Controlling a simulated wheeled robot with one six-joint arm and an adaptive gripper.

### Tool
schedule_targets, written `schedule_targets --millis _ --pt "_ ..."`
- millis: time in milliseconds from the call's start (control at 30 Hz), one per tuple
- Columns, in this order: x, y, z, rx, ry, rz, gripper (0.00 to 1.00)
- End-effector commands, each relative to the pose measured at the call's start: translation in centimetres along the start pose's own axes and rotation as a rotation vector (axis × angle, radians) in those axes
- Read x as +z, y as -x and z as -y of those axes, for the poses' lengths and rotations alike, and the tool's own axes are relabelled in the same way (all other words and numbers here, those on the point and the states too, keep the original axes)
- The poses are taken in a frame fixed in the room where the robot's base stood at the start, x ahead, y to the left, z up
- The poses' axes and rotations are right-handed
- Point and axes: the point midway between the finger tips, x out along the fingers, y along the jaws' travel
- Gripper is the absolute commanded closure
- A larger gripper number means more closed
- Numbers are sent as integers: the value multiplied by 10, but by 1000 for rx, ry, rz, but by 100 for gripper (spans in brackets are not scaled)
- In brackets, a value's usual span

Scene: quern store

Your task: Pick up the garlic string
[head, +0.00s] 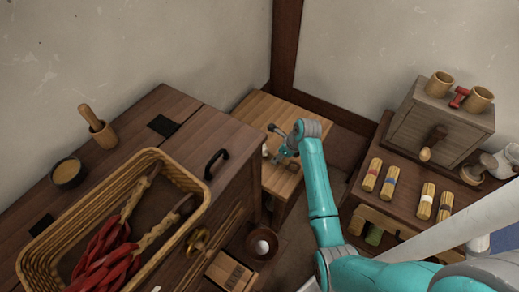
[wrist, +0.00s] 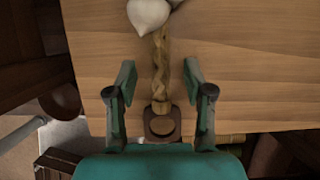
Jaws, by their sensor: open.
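The garlic string shows in the wrist view as white bulbs (wrist: 148,13) at the top edge, partly cut off, with a tan braided stem (wrist: 161,65) running down from them. It lies on the small light wooden table (wrist: 225,60). My gripper (wrist: 159,70) is open, with one finger on each side of the braid and a gap on both sides. In the head view my gripper (head: 282,143) is low over the small table, and a pale bit of the garlic string (head: 266,151) shows beside it; the rest is hidden.
A wicker basket (head: 36,250) holding red chilli strings (head: 100,257) stands on the dark chest at left, with a mortar (head: 103,133) and a bowl (head: 68,173). A shelf at right holds several yellow bundles (head: 390,180) and a wooden box (head: 435,125).

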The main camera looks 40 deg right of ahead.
Motion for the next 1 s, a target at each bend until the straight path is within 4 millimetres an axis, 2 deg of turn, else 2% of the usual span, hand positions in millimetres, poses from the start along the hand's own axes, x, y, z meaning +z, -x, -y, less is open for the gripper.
schedule_targets --millis 100,200,467,667,700,1000 --pt "0 -16 0 1 0 -1 48" --pt "0 -23 0 0 0 0 48" --pt "0 -25 0 -1 0 0 48" --pt "0 -25 0 -1 0 0 95" --pt "0 -25 0 -1 0 0 100" --pt "0 -24 0 -1 0 1 100"
